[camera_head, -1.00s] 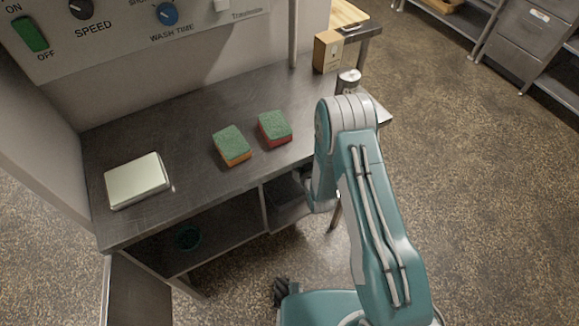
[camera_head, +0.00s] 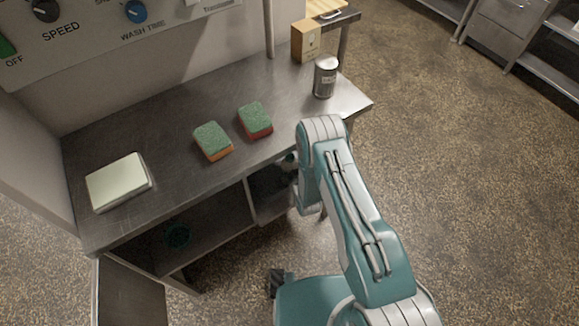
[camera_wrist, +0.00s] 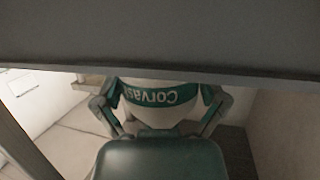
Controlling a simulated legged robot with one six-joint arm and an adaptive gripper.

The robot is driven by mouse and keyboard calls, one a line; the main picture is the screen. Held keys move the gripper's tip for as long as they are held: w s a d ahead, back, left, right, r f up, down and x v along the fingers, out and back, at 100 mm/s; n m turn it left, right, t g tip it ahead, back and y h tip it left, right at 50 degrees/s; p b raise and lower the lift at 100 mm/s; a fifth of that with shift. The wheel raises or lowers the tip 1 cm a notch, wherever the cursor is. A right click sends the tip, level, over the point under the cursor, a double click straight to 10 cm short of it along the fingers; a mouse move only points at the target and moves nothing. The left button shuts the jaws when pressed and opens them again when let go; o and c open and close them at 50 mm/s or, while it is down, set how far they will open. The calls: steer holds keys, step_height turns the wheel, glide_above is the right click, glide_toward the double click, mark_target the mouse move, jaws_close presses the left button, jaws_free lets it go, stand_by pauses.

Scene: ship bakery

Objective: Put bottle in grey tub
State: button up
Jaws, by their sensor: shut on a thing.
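The bottle (camera_wrist: 150,112) is white with a green label reading "Corvas", upside down in the wrist view. My gripper (camera_wrist: 160,98) is shut on it, with one finger on each side. A broad grey surface crosses the top of the wrist view and hides the bottle's far part; I cannot tell whether it is the counter or a tub. In the head view my arm reaches to the counter's front edge, and my gripper is mostly hidden in the dark space under it. I cannot make out the grey tub for certain in either view.
The metal counter (camera_head: 175,110) holds two sponges (camera_head: 212,141) (camera_head: 255,120), a pale flat box (camera_head: 118,182), a metal canister (camera_head: 325,77) and a cardboard box (camera_head: 305,41). Floor at right is clear.

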steer(key=shift+a+r, duration=0.1)
steer(key=o, duration=1)
steer(key=shift+a, duration=0.25)
steer(key=shift+c, duration=0.2)
steer(key=shift+d, duration=0.15)
steer(key=shift+s+d, duration=0.1)
steer(key=shift+s, duration=0.1)
steer(key=v, duration=1.1)
steer(key=shift+s, duration=0.3)
steer(key=shift+r, duration=0.1)
